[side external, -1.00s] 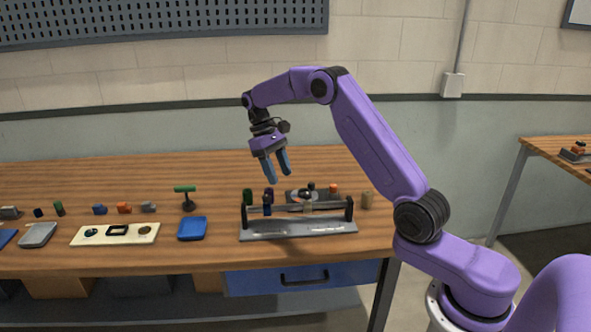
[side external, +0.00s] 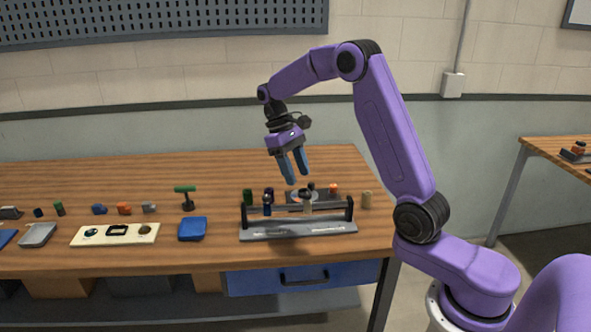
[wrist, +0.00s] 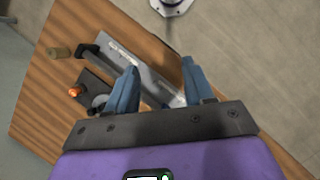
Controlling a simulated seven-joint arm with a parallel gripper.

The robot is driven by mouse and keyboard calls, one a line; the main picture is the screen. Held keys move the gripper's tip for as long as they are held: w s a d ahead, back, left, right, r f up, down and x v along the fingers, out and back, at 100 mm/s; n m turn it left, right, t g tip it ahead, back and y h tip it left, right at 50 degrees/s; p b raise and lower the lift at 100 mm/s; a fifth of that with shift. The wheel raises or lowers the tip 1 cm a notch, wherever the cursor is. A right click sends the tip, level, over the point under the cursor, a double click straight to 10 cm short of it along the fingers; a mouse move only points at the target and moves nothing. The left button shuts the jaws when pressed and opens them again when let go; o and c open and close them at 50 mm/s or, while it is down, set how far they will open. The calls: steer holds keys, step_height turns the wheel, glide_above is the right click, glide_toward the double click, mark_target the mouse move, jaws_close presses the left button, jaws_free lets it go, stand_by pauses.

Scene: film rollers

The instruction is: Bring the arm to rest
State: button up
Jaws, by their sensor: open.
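My gripper (side external: 295,166) is open and empty. Its two blue fingers point down above the roller stand (side external: 298,229), a grey base with two dark posts and a bar across. The fingertips are apart from the stand in the side view. In the wrist view my gripper (wrist: 158,92) shows both fingers spread, with part of the stand (wrist: 130,62) beyond and between them. My purple arm is raised and bent over the right part of the wooden bench (side external: 330,165).
To the left are a blue tray (side external: 192,229), a cream board (side external: 84,240), a green-topped post (side external: 186,190) and several small blocks. The air around my gripper is clear.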

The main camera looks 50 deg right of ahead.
steer(key=s+a+r+n+t+h, duration=0.1)
steer(key=s+a+n, duration=0.2)
steer(key=s+a, duration=0.25)
steer(key=s+a+r+n+t, duration=0.1)
steer(key=s+a+n+t, duration=0.1)
steer(key=s+a, duration=0.3)
steer(key=s+a+f+n+t+y, duration=0.1)
steer(key=s+n, duration=0.6)
steer(key=s, duration=1.3)
steer(key=shift+a+f+t+y, duration=0.3)
steer(key=shift+a+f+t, duration=0.15)
steer(key=shift+a, duration=0.1)
